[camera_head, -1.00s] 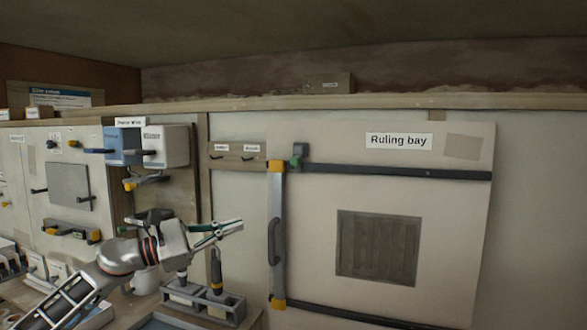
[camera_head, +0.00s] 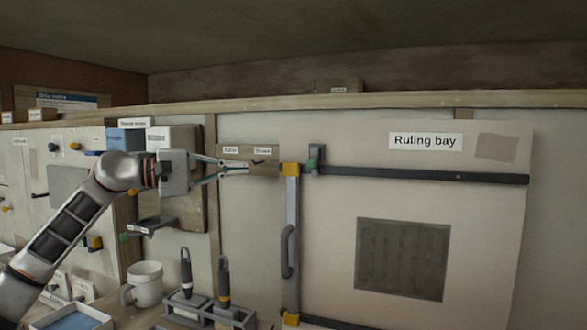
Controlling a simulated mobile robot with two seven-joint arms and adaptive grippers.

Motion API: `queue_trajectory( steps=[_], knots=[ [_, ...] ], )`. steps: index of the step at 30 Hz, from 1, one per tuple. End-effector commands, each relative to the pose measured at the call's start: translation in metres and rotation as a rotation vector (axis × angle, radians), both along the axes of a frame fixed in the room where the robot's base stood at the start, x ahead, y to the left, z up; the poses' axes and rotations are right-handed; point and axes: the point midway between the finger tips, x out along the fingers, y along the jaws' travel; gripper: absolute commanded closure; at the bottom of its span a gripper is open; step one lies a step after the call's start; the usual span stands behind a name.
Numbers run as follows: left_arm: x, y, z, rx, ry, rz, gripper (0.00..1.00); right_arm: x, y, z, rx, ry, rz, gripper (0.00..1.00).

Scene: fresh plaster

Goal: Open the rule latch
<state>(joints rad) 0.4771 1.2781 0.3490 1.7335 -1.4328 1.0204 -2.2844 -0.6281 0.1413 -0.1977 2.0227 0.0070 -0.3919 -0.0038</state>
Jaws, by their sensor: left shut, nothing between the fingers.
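A small grey latch (camera_head: 316,153) with a green part at its lower left stands on the upper dark rail (camera_head: 420,175) of the Ruling bay panel, just right of the rule's top. The rule (camera_head: 292,215) is an upright grey bar with yellow end pieces and a dark handle. My left gripper (camera_head: 247,166) comes in from the left with its fingertips together, empty, left of the rule's top and latch. It appears in front of the small labelled hook board (camera_head: 264,157) and partly hides it. A gap shows between the fingertips and the latch. My right gripper is not in view.
A white mug (camera_head: 145,284) and a grey rack (camera_head: 213,314) with two dark-handled tools stand on the bench below my left arm. A wall unit with a blue box (camera_head: 126,139) is behind the arm. The panel front around the dark square (camera_head: 402,260) is clear.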

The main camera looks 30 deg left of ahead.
Motion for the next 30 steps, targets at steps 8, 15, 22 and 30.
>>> queue_trajectory(
  steps=[8,15,22,30],
  knots=[
    [0.008,-0.005,0.004,-0.003,-0.004,0.000,1.00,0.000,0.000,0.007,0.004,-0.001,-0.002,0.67],
    [0.031,-0.020,0.007,-0.006,-0.006,-0.002,1.00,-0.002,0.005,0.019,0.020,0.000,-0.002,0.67],
    [0.066,-0.043,0.008,-0.006,-0.006,-0.004,1.00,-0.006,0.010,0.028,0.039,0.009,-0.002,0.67],
    [0.091,-0.076,0.002,-0.002,-0.001,-0.004,1.00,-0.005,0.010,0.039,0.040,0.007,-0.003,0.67]
  ],
)
